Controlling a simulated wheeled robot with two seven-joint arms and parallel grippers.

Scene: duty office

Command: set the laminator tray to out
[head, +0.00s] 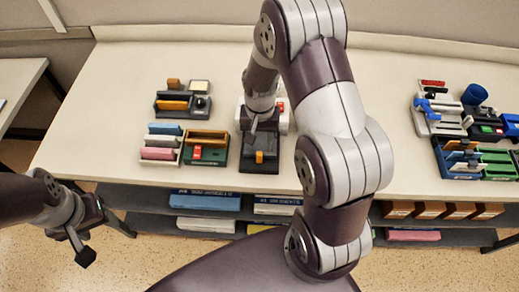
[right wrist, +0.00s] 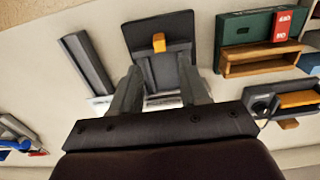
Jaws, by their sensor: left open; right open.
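A dark flat unit with an orange tab (head: 260,156) lies near the front edge of the desk in the head view; it appears to be the laminator and its tray, but I cannot tell the tray's setting. In the right wrist view the dark panel (right wrist: 177,27) and its orange tab (right wrist: 158,42) lie just beyond the fingertips. My right gripper (right wrist: 163,88) is open, its two fingers apart on either side of the panel's lower part; I cannot tell whether they touch it. My left gripper (head: 108,242) is open and empty, off the desk's front left.
A green unit with a red block (head: 197,152) and a row of coloured bars (head: 160,150) stand left of it. A dark organiser (head: 183,104) is behind those. Several coloured items crowd the desk's right side (head: 465,120). Shelves with books and boxes (head: 205,201) run below the desk.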

